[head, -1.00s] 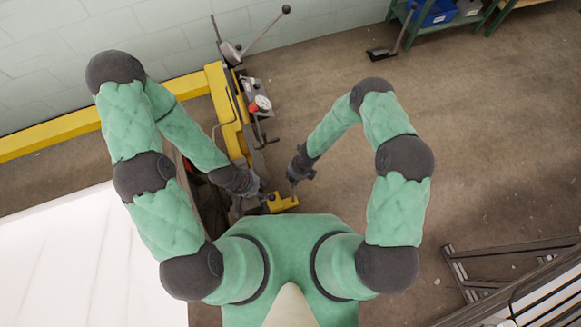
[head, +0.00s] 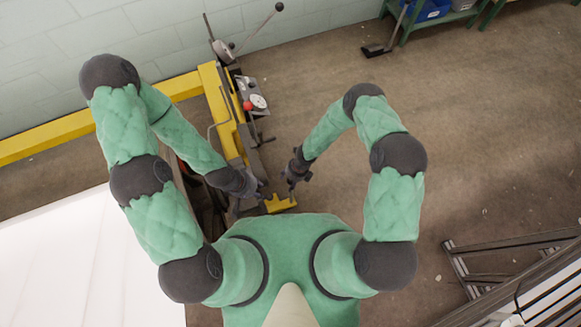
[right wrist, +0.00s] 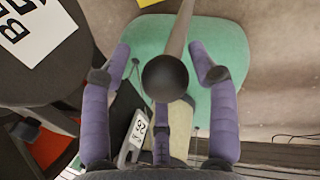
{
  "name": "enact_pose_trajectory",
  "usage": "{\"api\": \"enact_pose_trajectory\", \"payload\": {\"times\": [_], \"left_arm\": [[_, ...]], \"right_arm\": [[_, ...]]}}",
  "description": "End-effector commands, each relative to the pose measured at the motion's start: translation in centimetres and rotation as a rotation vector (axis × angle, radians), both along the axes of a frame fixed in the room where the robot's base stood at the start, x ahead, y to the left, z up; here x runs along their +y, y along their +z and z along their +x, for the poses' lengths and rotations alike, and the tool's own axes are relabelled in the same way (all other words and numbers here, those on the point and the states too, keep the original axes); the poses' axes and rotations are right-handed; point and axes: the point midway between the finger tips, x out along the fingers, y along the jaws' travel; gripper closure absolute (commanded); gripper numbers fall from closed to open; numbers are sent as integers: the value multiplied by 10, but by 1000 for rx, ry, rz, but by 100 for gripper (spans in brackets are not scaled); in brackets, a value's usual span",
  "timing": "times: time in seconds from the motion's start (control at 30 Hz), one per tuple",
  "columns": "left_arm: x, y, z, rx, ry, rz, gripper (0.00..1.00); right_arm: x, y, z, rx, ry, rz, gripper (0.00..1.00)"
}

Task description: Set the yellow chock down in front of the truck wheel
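My right gripper (head: 290,182) points down beside a small yellow piece (head: 281,203) at the near end of the yellow frame. I cannot tell whether this piece is the chock or part of the frame. In the right wrist view the purple fingers of my right gripper (right wrist: 160,52) are spread, with a dark ball knob (right wrist: 165,78) on a grey rod showing between them. Whether they touch it is unclear. My left gripper (head: 258,190) is close by on the left, its fingers too small and dark to read. I cannot identify a truck wheel.
A yellow frame (head: 218,100) with levers and a red knob (head: 247,105) stands on the left by the block wall. A white surface (head: 80,270) lies at lower left, and a dark metal rack (head: 470,262) at lower right.

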Motion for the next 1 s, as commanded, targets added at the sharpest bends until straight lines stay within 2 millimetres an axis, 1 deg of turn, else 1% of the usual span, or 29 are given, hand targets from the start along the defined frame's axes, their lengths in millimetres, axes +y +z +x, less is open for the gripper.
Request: {"api": "enact_pose_trajectory", "payload": {"times": [0.27, 0.37, 0.47, 0.8, 0.9, 1.0], "left_arm": [[0, 0, 0, 0, 0, 0, 60], [0, 3, 0, 0, 0, 0, 60], [0, 9, 0, 0, 0, 0, 60], [0, 38, 0, 0, 0, 0, 60], [0, 45, 0, 0, 0, 0, 60], [0, 50, 0, 0, 0, 0, 60]], "right_arm": [[0, 0, 0, 0, 0, 0, 37], [-1, 4, 1, 0, 0, 0, 37], [-4, 16, 2, -1, 0, 0, 37], [-20, 82, 8, -1, -1, 0, 37], [-24, 97, 9, 0, -1, 0, 37], [-27, 108, 10, 0, -1, 0, 37]]}}
